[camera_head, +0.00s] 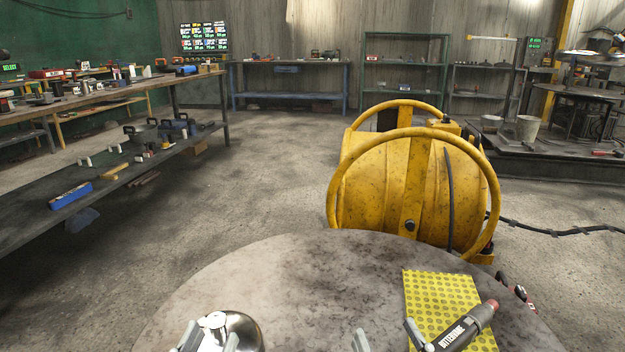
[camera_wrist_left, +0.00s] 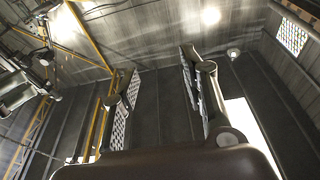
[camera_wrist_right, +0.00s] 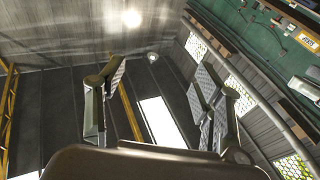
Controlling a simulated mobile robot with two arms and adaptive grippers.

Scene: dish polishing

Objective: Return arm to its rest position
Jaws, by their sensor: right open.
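A shiny metal dish (camera_head: 246,328) sits at the front edge of the round table (camera_head: 200,290), cut off by the picture's bottom. My left gripper (camera_head: 211,341) shows only its fingertips, in front of the dish. In the left wrist view my left gripper (camera_wrist_left: 158,80) has its fingers spread with nothing between them, facing the ceiling. In the right wrist view my right gripper (camera_wrist_right: 158,85) also points at the ceiling.
A large yellow drum (camera_head: 375,185) stands just behind the table. A workbench with a lower shelf (camera_head: 60,215) runs along the left. Small dark and red items (camera_head: 516,292) lie at the table's right edge. The table's middle and left are bare.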

